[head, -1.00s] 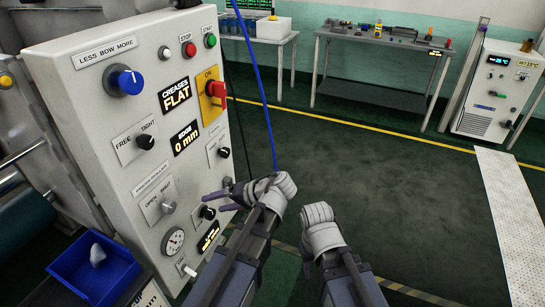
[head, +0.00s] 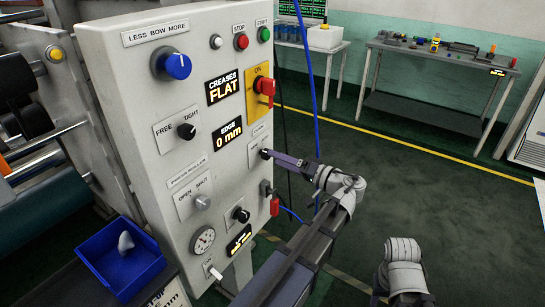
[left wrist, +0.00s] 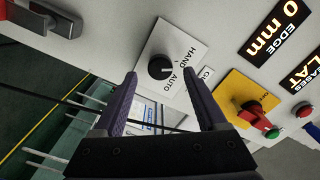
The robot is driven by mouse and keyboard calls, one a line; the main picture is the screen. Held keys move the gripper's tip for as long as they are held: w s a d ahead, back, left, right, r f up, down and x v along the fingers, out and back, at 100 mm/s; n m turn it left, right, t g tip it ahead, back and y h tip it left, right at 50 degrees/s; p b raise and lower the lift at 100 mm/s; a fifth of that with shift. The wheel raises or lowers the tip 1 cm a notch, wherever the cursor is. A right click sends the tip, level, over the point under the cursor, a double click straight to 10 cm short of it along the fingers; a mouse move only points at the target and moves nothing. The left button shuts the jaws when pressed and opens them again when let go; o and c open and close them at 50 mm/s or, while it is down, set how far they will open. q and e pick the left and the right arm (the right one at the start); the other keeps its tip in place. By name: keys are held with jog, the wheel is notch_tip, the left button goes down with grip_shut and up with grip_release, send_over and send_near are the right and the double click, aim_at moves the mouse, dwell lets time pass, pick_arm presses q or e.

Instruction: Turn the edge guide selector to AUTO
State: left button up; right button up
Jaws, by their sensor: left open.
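The edge guide selector (head: 265,153) is a black knob on the right side of the grey panel. In the left wrist view the knob (left wrist: 160,68) sits on a white plate (left wrist: 180,40) marked HAND and AUTO. A white mark shows on the knob, but I cannot tell surely which word it points to. My left gripper (head: 271,156) is at the selector. In the left wrist view the left gripper (left wrist: 161,76) is open, one finger on each side of the knob in the picture; contact is not clear. My right arm is low at the right, its fingers not visible.
A red switch (head: 265,87) on a yellow plate is above the selector. A black knob (head: 241,215) and a red padlock-like part (head: 275,207) are below it. A blue bin (head: 125,262) stands at lower left. The floor to the right is clear.

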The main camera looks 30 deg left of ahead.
aim_at(265, 153)
pick_arm(q)
jog(key=shift+w+a, duration=0.15)
jog(key=shift+a, duration=1.55)
jog(key=shift+c, duration=0.3)
grip_shut()
